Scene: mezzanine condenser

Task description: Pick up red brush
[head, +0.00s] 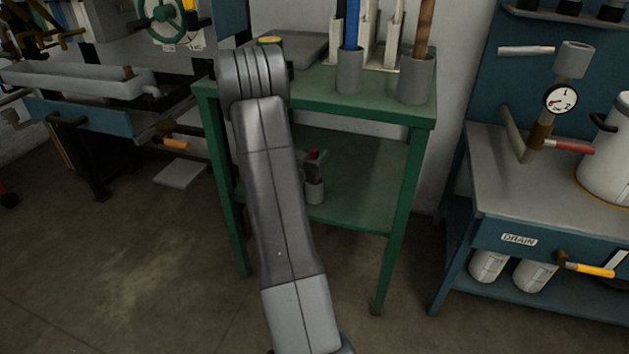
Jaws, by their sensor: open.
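I cannot make out a red brush for certain. On the green table (405,112), a grey cup (349,72) holds a blue handle (352,24), and a second grey cup (416,80) holds a brown handle (424,28); their lower ends are hidden inside. A small red and dark thing (314,160) shows just above a small grey cylinder (315,190) at the lower shelf, partly behind my arm; I cannot tell what it is. My arm rises in front of the table's left part. My gripper does not show.
A grey tray (297,48) and a pale upright rack (377,35) stand on the tabletop. At right, a blue-framed bench (490,190) carries a gauge (561,98), a red handle (572,147) and a white pot (606,160). A blue bench (88,118) stands left. The front left floor is clear.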

